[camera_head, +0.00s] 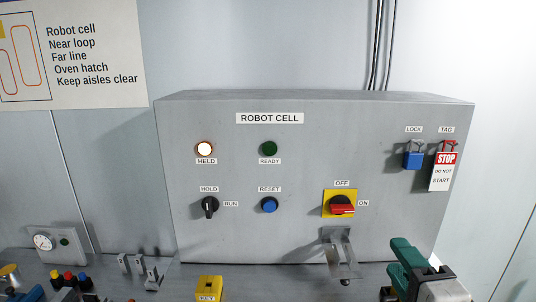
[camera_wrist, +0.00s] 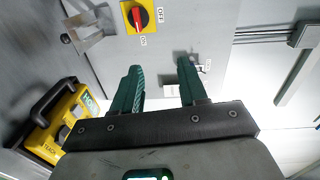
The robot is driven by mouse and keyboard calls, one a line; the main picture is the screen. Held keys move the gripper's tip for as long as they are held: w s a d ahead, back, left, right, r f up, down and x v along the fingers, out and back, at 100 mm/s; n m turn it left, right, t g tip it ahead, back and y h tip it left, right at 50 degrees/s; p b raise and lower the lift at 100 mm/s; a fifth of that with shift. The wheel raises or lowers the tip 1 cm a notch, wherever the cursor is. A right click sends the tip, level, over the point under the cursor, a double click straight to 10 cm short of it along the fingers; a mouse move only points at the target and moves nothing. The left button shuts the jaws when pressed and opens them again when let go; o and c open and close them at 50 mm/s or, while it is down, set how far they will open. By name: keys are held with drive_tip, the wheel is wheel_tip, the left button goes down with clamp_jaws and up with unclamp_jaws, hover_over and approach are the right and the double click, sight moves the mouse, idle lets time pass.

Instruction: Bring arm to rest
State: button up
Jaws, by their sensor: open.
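My gripper (camera_head: 402,262) is at the lower right in the head view, in front of the control box's lower right part. In the wrist view its two green fingers (camera_wrist: 160,70) stand apart with nothing between them. The grey control box (camera_head: 300,130), labelled ROBOT CELL, fills the middle of the head view. Its HELD lamp (camera_head: 204,149) glows white, and its READY lamp (camera_head: 269,149) is dark green. The red switch handle (camera_head: 342,206) lies sideways, toward ON. It also shows in the wrist view (camera_wrist: 138,18).
A metal bracket (camera_head: 340,250) juts out below the switch. A blue padlock (camera_head: 412,159) and STOP tag (camera_head: 440,178) hang at the box's upper right. A yellow KEY piece (camera_head: 209,286) stands low in front. A yellow TEACH device (camera_wrist: 60,117) shows left in the wrist view.

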drive_tip(key=s+d+f+n+g, duration=0.2)
drive_tip(key=s+f+n, duration=0.15)
drive_tip(key=f, duration=0.35)
drive_tip(key=s+d+f+n+g, duration=0.1)
drive_tip(key=s+f+n+g, duration=0.2)
drive_tip(key=f, duration=0.4)
drive_tip(key=s+d+f+n+g, duration=0.1)
drive_tip(key=d+f+n+g, duration=0.1)
drive_tip(key=f+n, duration=0.35)
drive_tip(key=s+d+f+n+g+b, duration=0.1)
drive_tip(key=s+f+g+b, duration=0.3)
drive_tip(key=s+f, duration=0.6)
drive_tip(key=s+f+n+g+b, duration=0.3)
drive_tip(key=s+f, duration=0.7)
drive_tip(key=f, duration=0.7)
drive_tip(key=g+b, duration=0.2)
drive_tip(key=b, duration=0.1)
drive_tip(key=shift+s+d+n, duration=0.3)
drive_tip(key=shift+d+n, duration=0.1)
